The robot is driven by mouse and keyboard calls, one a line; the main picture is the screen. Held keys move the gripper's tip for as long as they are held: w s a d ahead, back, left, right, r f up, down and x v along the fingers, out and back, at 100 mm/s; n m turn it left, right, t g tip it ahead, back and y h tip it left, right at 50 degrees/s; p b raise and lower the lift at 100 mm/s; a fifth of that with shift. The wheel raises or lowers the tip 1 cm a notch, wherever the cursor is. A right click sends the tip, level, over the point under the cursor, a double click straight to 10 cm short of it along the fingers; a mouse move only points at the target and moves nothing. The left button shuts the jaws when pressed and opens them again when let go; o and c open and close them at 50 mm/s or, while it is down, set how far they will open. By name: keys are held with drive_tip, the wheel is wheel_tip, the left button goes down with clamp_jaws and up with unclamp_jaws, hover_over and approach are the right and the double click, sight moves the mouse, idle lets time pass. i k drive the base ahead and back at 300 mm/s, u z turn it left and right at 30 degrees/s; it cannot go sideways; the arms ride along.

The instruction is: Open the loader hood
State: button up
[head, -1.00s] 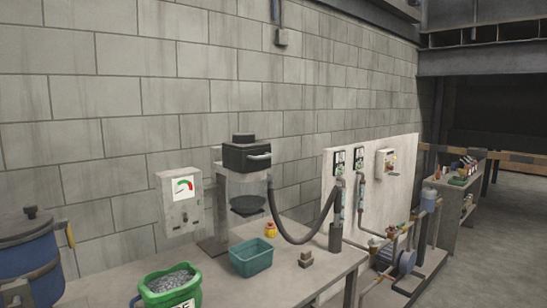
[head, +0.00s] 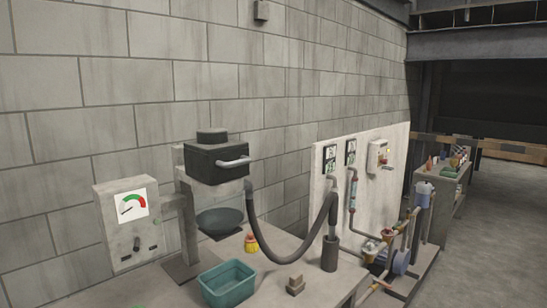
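The loader hood (head: 216,162) is a dark box with a round cap on top, mounted on a grey stand at the wall end of the bench. A pale bar handle (head: 234,162) sticks out from its front right. The hood looks closed and level. A dark funnel-like bowl (head: 220,221) sits below it; the clear chamber between them is hard to make out. A dark hose (head: 262,240) runs from beside the hood down and right to an upright holder (head: 330,252). My gripper is not in view.
A gauge box (head: 132,220) stands left of the hood. A teal bin (head: 228,285), a small yellow-and-red item (head: 251,243) and small brown blocks (head: 295,284) sit on the bench (head: 265,287). A pipe panel (head: 371,170) stands right; open floor lies at far right.

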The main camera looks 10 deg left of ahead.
sight(214, 158)
drive_tip(key=u, duration=0.2)
drive_tip(key=i, duration=0.65)
drive_tip(key=u, duration=0.5)
